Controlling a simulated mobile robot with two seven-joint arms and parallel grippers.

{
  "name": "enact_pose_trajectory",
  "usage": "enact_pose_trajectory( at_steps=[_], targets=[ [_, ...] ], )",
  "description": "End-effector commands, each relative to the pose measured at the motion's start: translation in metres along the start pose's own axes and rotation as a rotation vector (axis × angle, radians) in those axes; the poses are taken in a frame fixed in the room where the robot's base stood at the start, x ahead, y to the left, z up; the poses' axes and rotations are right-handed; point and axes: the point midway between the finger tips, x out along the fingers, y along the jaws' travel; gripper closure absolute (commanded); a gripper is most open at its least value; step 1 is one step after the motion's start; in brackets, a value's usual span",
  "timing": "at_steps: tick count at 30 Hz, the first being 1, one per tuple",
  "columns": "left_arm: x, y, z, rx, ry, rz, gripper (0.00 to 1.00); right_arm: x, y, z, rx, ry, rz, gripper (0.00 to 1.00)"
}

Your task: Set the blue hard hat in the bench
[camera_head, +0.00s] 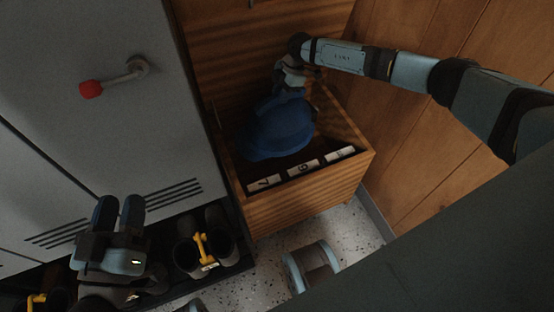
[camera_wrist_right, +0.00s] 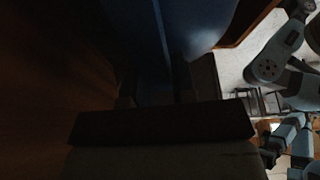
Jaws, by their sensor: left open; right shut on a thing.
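The blue hard hat (camera_head: 278,128) is inside the open wooden bench (camera_head: 310,198), low between its walls in the head view. My right gripper (camera_head: 290,82) is shut on the hat's upper edge. In the right wrist view the blue hat (camera_wrist_right: 190,25) fills the top, with the dark fingers (camera_wrist_right: 160,92) against it. Whether the hat touches the bench floor is hidden. My left gripper (camera_head: 120,212) is open and empty at lower left, in front of the grey locker.
A grey locker (camera_head: 120,130) with a red-tipped handle (camera_head: 92,89) stands left of the bench. Dark boots with a yellow piece (camera_head: 205,250) stand on a low rack below it. White numbered labels (camera_head: 303,169) line the bench's front inside. A wooden wall (camera_head: 430,150) is at right.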

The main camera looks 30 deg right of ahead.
Motion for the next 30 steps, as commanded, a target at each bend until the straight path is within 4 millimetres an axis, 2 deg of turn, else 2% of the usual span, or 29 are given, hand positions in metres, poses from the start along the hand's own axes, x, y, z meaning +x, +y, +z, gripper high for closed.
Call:
enact_pose_trajectory(
  at_steps=[3, 8, 11, 21, 25, 30],
  targets=[
    [-0.002, 0.002, 0.003, 0.001, 0.027, 0.01, 0.57, 0.01, 0.002, 0.009, 0.09, -0.001, 0.038, 1.0],
    [-0.003, 0.002, 0.007, 0.002, 0.026, 0.016, 0.57, 0.023, 0.003, 0.015, 0.142, -0.001, 0.057, 1.0],
    [-0.003, -0.001, 0.02, 0.001, -0.01, 0.018, 0.57, 0.044, 0.003, 0.024, 0.145, -0.001, 0.058, 1.0],
    [-0.008, -0.009, 0.083, -0.004, -0.214, 0.038, 0.57, 0.129, 0.003, 0.059, 0.144, -0.001, 0.057, 1.0],
    [-0.006, -0.014, 0.087, 0.04, -0.216, 0.046, 0.57, 0.149, 0.003, 0.068, 0.143, -0.001, 0.059, 1.0],
    [-0.003, -0.018, 0.083, 0.089, -0.189, 0.05, 0.57, 0.159, 0.003, 0.072, 0.141, -0.001, 0.059, 1.0]
  ],
)
